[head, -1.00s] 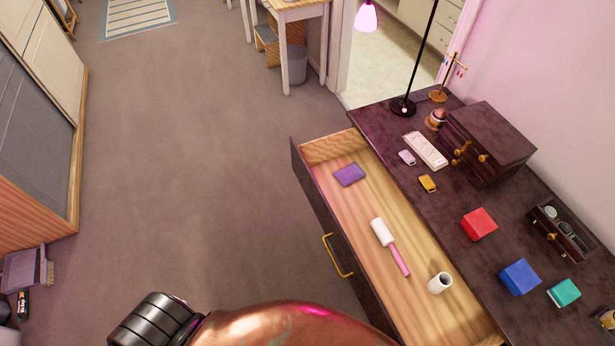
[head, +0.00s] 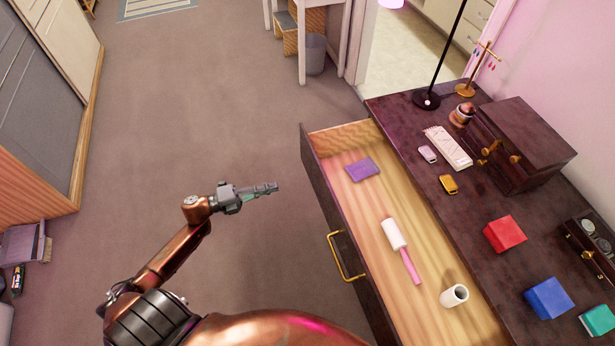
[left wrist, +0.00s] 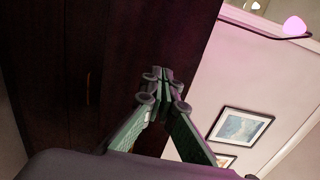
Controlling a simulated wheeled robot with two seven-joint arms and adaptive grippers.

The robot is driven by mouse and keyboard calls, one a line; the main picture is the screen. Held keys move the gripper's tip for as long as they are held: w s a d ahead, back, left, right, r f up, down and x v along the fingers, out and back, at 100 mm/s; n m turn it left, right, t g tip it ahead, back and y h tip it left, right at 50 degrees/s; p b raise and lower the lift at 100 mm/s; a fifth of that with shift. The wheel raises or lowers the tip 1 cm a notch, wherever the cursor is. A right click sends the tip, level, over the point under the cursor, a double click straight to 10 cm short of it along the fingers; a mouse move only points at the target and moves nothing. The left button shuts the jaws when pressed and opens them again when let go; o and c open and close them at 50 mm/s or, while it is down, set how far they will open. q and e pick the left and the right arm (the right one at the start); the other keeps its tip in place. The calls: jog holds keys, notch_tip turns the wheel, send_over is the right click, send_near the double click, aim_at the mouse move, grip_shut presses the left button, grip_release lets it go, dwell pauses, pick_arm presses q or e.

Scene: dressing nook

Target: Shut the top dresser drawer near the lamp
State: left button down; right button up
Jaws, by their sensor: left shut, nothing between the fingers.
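The top dresser drawer (head: 318,195) stands pulled out from the dark dresser (head: 420,150), with its gold handle (head: 346,257) on the front. Inside lie a purple item (head: 362,169), a lint roller (head: 393,234) and a white cup-like roll (head: 454,295). The lamp (head: 427,98) stands at the dresser's far end. My left gripper (head: 270,188) is shut and empty, to the left of the drawer front and apart from it. In the left wrist view its closed fingers (left wrist: 165,80) point toward a dark wooden surface (left wrist: 100,70). My right gripper is not in view.
The dresser top holds red (head: 505,234) and blue (head: 549,299) boxes, a dark jewellery chest (head: 530,140) and small items. Open carpet (head: 200,110) lies left of the drawer. A white table (head: 300,40) and grey bin (head: 315,55) stand farther back.

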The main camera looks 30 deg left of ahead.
aim_at(315, 175)
pick_arm(q)
jog(key=b+x, duration=0.2)
jog(key=x, duration=1)
jog(key=shift+f, duration=0.1)
jog(key=shift+w+d, duration=0.25)
jog(key=shift+w, duration=0.1)
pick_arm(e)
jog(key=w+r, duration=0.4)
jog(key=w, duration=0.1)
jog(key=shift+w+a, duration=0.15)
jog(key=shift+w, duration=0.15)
